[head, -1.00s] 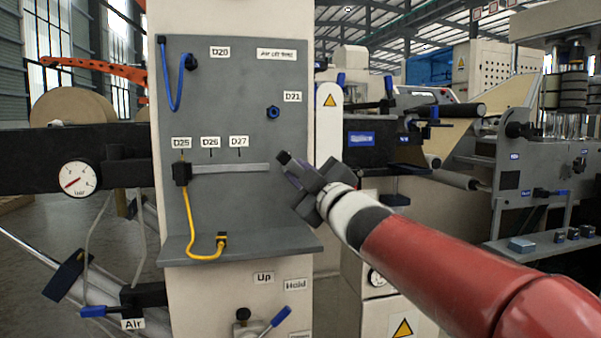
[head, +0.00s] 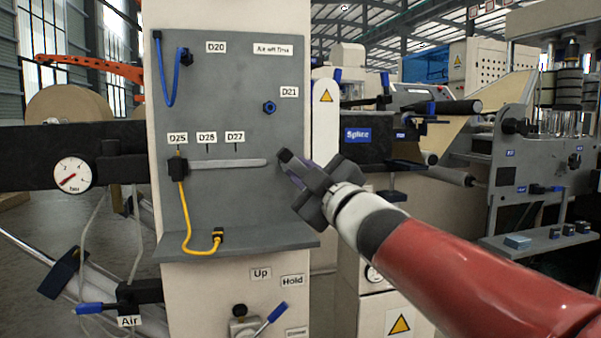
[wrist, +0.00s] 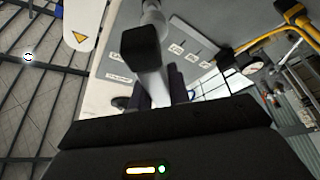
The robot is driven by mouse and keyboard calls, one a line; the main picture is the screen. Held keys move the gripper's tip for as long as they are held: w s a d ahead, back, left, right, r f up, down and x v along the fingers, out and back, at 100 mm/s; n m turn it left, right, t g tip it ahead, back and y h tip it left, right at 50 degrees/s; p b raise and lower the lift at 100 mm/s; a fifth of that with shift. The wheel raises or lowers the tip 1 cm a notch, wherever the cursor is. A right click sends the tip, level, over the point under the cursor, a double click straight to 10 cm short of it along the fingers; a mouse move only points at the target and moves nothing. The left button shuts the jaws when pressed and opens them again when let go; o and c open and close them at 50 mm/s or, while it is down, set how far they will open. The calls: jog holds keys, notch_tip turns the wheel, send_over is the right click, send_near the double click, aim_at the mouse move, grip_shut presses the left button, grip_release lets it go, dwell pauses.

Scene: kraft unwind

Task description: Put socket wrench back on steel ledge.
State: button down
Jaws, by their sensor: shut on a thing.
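My gripper (head: 299,170) is shut on the socket wrench, in front of the right edge of the grey panel. In the wrist view the wrench (wrist: 143,49) shows a black block-like end and a pale metal shaft between the dark fingers (wrist: 158,88). In the head view only a small dark end of the wrench (head: 285,155) shows past the fingers; the rest is hidden by the gripper. The steel ledge (head: 270,239) is the grey shelf along the panel's bottom, below and left of my gripper. The wrench is held above ledge height, apart from it.
A yellow cable (head: 186,220) hangs from the bar's left end to a connector (head: 218,236) on the ledge. A grey bar (head: 228,163) crosses the panel left of my gripper. A blue hose (head: 166,90) hangs higher up. The ledge's right part is bare.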

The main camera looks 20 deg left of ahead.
jog(key=shift+s+d, duration=0.15)
jog(key=shift+s, duration=0.1)
